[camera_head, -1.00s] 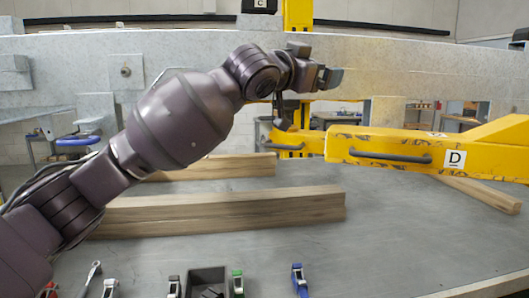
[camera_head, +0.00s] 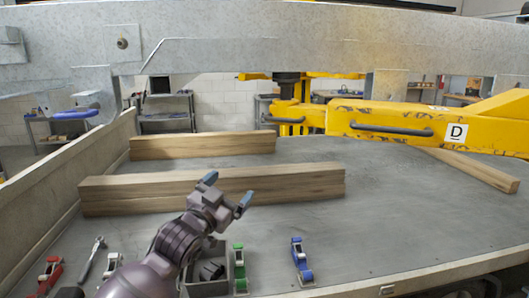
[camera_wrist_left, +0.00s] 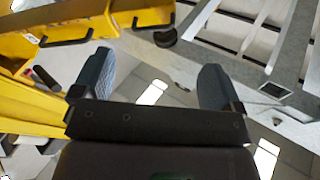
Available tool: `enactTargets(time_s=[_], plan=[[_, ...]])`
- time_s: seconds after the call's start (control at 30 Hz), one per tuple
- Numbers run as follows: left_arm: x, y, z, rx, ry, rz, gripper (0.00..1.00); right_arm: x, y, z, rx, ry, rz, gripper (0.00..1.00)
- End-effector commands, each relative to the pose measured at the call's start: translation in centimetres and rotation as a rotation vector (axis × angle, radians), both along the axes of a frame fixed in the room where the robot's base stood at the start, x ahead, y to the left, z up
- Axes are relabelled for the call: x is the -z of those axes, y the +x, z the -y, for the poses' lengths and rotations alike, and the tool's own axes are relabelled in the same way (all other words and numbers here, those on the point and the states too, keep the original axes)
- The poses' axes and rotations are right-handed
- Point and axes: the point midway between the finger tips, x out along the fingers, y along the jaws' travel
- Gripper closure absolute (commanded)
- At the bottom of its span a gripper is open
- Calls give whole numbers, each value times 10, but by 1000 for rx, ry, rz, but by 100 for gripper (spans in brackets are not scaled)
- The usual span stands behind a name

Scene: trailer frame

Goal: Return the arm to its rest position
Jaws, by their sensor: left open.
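My left gripper (camera_head: 227,192) is open and empty in the head view, with its fingers pointing up and to the right. It is in front of the long near wooden beam (camera_head: 265,184) and hides a small part of it. My left arm comes in from the bottom edge, over the grey bin. In the left wrist view the two blue-grey fingers (camera_wrist_left: 155,85) stand wide apart with nothing between them. My right gripper is in neither view.
A grey bin (camera_head: 205,288) stands beside green (camera_head: 239,268), blue (camera_head: 301,262) and red (camera_head: 48,275) strap tools and a ratchet wrench (camera_head: 88,259). A second beam (camera_head: 200,145) lies behind. A yellow arm labelled D (camera_head: 400,130) spans the right. The tabletop's right middle is clear.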

Motion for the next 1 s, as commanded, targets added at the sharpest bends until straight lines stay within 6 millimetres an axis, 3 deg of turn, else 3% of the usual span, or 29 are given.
enactTargets(time_s=[0.03, 0.27, 0.47, 0.67, 0.8, 1.0], plan=[[22, -7, -12, -27, -9, -26, 9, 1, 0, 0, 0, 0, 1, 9], [107, -42, -65, -149, -35, -140, 9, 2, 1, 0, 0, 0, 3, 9], [183, -86, -109, -254, -51, -273, 9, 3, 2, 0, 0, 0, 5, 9], [258, -145, -147, -350, -73, -429, 9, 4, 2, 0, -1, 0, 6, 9], [311, -196, -170, -417, -80, -549, 9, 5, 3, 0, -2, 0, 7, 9], [372, -272, -188, -487, -80, -710, 9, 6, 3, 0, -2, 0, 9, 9]])
